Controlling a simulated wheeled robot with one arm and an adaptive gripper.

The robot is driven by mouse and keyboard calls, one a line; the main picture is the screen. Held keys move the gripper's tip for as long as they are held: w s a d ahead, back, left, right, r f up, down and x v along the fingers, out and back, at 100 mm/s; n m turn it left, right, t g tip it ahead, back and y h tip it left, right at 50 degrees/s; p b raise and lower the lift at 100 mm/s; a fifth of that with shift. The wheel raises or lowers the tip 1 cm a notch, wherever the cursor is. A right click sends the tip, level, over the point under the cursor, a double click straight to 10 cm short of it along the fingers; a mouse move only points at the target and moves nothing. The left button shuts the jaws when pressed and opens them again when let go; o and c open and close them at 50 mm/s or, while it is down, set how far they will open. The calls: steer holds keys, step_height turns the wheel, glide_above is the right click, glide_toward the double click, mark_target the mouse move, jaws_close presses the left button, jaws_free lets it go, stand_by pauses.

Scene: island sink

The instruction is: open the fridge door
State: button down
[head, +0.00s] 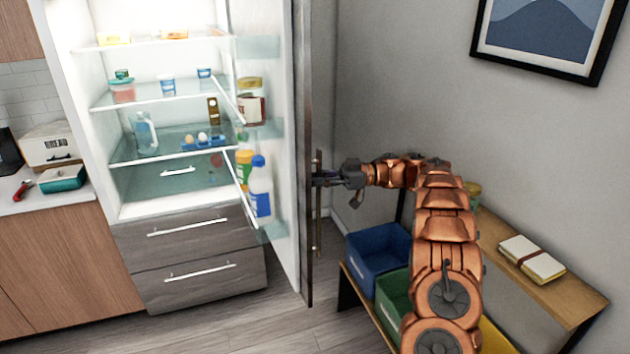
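The fridge (160,200) stands at the left with its lit inside and shelves in plain view. The fridge door (305,120) is swung wide open to the right, seen nearly edge-on, with its door shelves facing left. A long vertical handle (318,240) is on the door's outer side. My gripper (322,179) is at the middle of this handle, reaching it from the right. Its fingertips are small and partly hidden at the handle, so I cannot tell whether they are closed on it.
A low wooden shelf unit (570,297) with a blue bin (378,255) and a green bin (393,300) stands to the right of the door, under my arm. A counter (40,200) is left of the fridge. Floor (270,320) is clear in front of the fridge.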

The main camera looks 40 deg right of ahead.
steer(key=c, duration=1.1)
jaws_free()
steer(key=shift+r, duration=0.1)
steer(key=shift+c, duration=0.2)
step_height(320, 180, up, 10)
steer(key=shift+w, duration=0.15)
